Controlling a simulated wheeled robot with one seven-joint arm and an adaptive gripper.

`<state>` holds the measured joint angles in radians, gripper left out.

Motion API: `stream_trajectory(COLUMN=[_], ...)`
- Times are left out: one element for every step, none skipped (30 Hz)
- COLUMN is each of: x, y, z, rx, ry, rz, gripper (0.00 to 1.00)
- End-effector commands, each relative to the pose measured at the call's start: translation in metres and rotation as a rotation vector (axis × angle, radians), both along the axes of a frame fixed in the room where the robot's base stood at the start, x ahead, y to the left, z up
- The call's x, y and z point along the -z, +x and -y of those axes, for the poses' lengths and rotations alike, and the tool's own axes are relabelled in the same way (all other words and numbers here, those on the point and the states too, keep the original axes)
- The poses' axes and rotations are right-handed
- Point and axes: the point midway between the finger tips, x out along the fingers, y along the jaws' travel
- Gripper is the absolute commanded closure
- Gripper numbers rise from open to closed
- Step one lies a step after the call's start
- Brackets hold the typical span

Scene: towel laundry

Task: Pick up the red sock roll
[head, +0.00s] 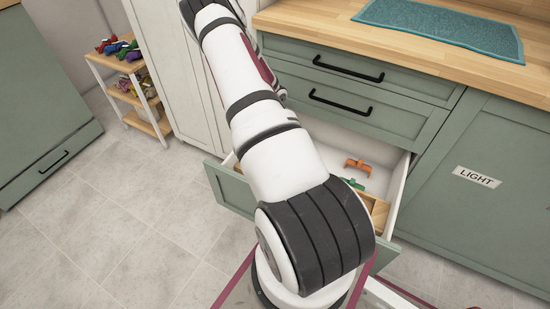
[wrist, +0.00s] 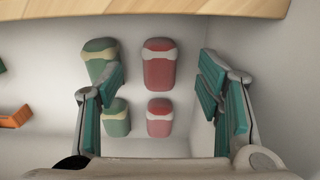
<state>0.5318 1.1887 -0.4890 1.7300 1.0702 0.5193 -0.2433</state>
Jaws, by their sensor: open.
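Two red sock rolls with pale bands show in the wrist view, an upper one (wrist: 159,72) and a lower one (wrist: 160,122). Two green rolls with pale bands lie to their left, an upper one (wrist: 96,50) and a lower one (wrist: 116,122). My gripper (wrist: 160,82) is open, with a teal-padded finger on either side of the rolls. It holds nothing. In the head view my arm hides the gripper and the rolls.
The open drawer (head: 231,190) under the counter holds an orange item (head: 358,165) and a green item. Pale drawer walls (wrist: 270,75) and a wooden edge (wrist: 140,8) are close around the gripper. A shelf rack (head: 128,86) stands at the left.

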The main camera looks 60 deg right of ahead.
Motion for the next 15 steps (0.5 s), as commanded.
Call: stream_trajectory(x=[0.007,0.009,0.011,0.012,0.013,0.015,0.018,0.022,0.027,0.032,0.037,0.043,0.048,0.051,0.056], y=[0.000,0.000,0.000,0.000,0.000,0.000,0.000,0.000,0.000,0.000,0.000,0.000,0.000,0.000,0.000], z=[0.000,0.000,0.000,0.000,0.000,-0.001,-0.001,-0.002,-0.002,-0.003,-0.003,-0.004,-0.004,-0.004,-0.004], rx=[0.001,0.001,0.001,0.000,0.000,0.000,-0.001,0.000,0.001,0.000,-0.001,-0.001,-0.001,-0.001,-0.001], ry=[0.001,0.001,0.001,0.001,0.001,0.001,0.001,0.002,0.002,0.002,0.002,0.001,0.001,0.001,0.001], rz=[-0.001,0.000,0.000,0.000,0.000,0.000,-0.001,-0.001,-0.001,-0.002,-0.002,-0.002,-0.002,-0.001,-0.001], gripper=[0.40,0.40,0.40,0.40,0.40,0.40,0.40,0.40,0.40,0.40,0.40,0.40,0.40,0.40,0.40])
